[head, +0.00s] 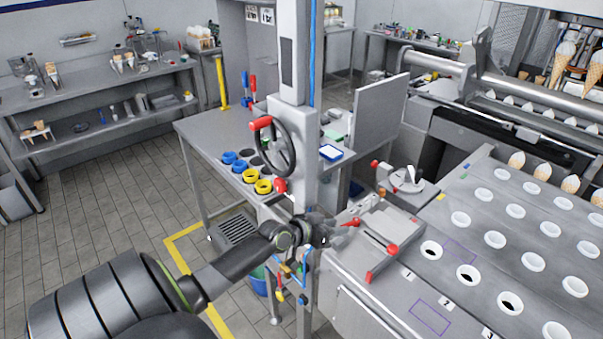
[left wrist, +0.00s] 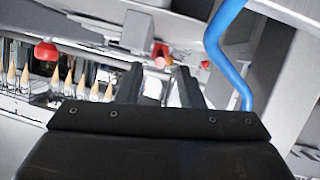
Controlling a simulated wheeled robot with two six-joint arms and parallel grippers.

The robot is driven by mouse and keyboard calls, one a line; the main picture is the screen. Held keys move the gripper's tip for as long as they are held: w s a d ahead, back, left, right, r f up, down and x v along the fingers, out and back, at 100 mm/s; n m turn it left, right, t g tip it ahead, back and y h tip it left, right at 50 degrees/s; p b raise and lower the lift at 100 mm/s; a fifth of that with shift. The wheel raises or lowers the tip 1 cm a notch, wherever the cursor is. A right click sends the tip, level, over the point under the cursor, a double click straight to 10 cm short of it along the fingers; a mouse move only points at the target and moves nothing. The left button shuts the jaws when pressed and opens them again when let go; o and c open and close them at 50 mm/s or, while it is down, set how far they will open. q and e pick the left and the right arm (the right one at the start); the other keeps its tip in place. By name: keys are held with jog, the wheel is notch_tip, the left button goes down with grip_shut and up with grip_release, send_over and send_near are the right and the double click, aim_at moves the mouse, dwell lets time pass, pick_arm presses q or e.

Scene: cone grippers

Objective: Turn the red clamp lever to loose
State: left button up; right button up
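A red lever (head: 346,224) sticks out beside the column's base, just right of my left gripper (head: 318,230) in the head view. I take it for the clamp lever, but other red handles are close by. In the left wrist view, my left gripper (left wrist: 158,85) has its two dark fingers apart, with nothing seen held between them. A small red part (left wrist: 160,50) shows beyond the fingertips; I cannot tell if it is the same lever. The lever's pivot is partly hidden. My right gripper is in neither view.
A black handwheel (head: 277,147) with a red grip is on the white column (head: 291,60) above the gripper. A red-knobbed slide (head: 380,240) lies to the right, by the plate with white ring holes (head: 495,240). A blue bent tube (left wrist: 218,45) passes close to the right finger.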

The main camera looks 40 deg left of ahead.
pick_arm(q)
jog(key=p+v, duration=0.1)
jog(key=v, duration=1.3)
jog(key=shift+s, duration=0.2)
jog(key=shift+r, duration=0.15)
